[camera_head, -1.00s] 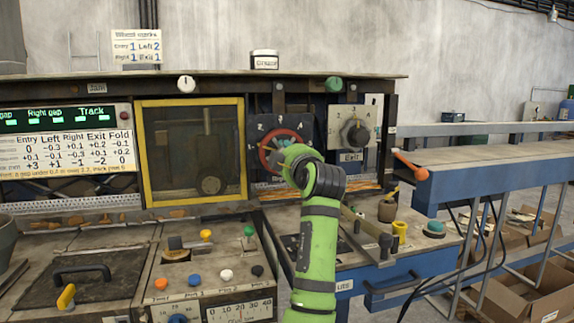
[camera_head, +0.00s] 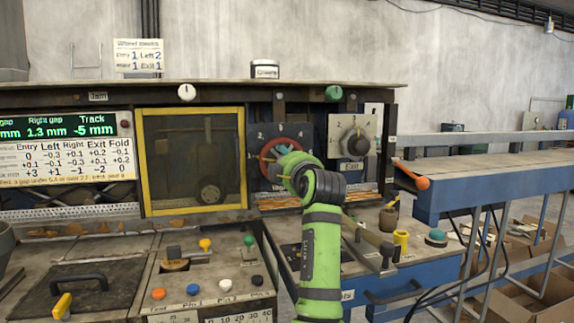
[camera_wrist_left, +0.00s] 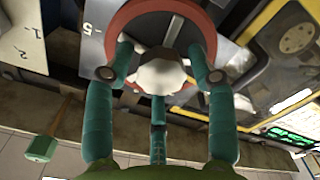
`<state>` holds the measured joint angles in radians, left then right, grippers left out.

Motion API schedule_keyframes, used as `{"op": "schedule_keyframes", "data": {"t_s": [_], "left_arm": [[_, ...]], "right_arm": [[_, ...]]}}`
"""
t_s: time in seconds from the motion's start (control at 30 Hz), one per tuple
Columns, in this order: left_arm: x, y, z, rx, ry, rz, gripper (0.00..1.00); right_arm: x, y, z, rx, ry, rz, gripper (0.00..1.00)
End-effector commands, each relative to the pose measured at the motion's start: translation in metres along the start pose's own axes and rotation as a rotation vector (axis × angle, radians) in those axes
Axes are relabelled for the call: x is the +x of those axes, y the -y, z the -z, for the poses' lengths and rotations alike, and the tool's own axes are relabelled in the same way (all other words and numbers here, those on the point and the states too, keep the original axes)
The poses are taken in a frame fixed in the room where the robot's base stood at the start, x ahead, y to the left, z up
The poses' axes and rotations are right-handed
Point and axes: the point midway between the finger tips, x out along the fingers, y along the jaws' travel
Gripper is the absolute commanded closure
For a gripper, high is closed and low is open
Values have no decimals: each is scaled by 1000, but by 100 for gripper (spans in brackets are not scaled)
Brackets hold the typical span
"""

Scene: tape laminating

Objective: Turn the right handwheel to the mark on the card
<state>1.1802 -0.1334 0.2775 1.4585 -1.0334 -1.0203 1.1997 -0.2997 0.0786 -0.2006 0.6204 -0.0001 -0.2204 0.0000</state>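The right handwheel, a red ring (camera_head: 302,135), stands on a dark numbered dial plate (camera_head: 256,133) right of the yellow-framed window. My left gripper (camera_head: 278,158), on the green arm, is at the wheel's face. In the left wrist view the gripper's teal fingers (camera_wrist_left: 161,55) stand apart, overlapping the red rim (camera_wrist_left: 213,35), with a pale hub (camera_wrist_left: 160,74) between them; whether they press on it I cannot tell. The pointer's reading is hidden or too small. The marks card (camera_head: 138,55) stands on top and appears to read Right 1. My right gripper is out of view.
A grey dial plate with a black Exit knob (camera_head: 355,141) is close to the right. The yellow-framed window (camera_head: 147,208) is close to the left. The green display (camera_head: 60,124) shows right gap 1.3 mm and track -5 mm. An orange-ended lever (camera_head: 421,183) sticks out at right.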

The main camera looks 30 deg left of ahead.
Motion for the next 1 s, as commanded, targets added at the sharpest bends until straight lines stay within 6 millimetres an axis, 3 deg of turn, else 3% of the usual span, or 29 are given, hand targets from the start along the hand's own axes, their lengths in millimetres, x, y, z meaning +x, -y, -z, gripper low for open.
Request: {"op": "schedule_keyframes", "data": {"t_s": [0.3,0.43,0.8,1.0], "left_arm": [[-1,1,-1,4,2,3,36],[-10,1,-2,4,3,2,36],[-85,1,-2,1,4,1,36],[-112,1,-2,2,4,3,36]], "right_arm": [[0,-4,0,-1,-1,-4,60],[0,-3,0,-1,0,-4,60],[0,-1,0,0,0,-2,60],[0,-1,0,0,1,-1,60]]}}
